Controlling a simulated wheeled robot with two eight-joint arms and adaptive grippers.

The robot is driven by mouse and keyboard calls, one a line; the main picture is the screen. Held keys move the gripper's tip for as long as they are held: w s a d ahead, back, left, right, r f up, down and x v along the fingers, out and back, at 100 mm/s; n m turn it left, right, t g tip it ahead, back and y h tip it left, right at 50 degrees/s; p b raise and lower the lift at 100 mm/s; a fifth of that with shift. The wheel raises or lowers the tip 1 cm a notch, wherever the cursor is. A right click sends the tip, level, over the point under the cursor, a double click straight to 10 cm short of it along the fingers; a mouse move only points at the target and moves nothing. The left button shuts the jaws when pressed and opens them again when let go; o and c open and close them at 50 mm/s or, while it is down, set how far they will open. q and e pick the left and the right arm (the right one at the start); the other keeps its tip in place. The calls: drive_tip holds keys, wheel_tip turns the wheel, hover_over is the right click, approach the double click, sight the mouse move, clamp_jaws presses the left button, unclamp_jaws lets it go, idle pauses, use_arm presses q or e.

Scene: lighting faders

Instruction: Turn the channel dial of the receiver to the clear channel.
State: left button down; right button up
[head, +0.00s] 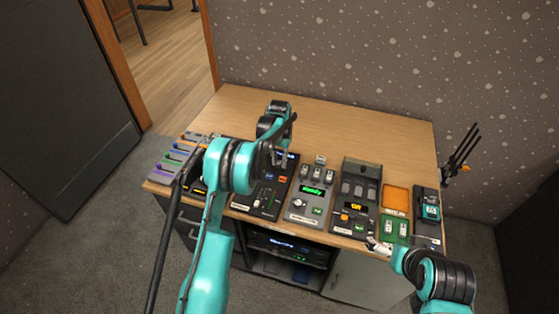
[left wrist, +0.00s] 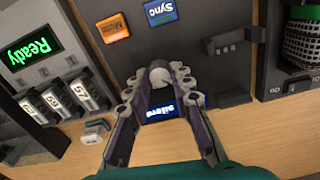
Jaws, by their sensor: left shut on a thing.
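The receiver is a dark panel, seen in the left wrist view (left wrist: 130,55) and partly behind my left arm in the head view (head: 241,200). It has an orange button (left wrist: 112,27), a blue Sync button (left wrist: 162,10) and a small lit blue display (left wrist: 162,112), whose text is upside down and hard to read. Its round grey channel dial (left wrist: 159,73) sits between the fingertips of my left gripper (left wrist: 161,78), which is shut on it. The gripper (head: 281,152) hides the dial in the head view. My right gripper (head: 377,246) is by the desk's front edge; its jaw opening is unclear.
The wooden desk (head: 340,118) has clear room at the back. A dark unit with an amber display (head: 355,206) and a green unit (head: 394,228) stand further right. Coloured faders (head: 176,158) are left.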

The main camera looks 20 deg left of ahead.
sight(279, 163)
use_arm(q)
drive_tip(key=shift+m, duration=0.9)
drive_tip(key=c, duration=1.3)
unclamp_jaws()
wheel_tip(279, 163, up, 12)
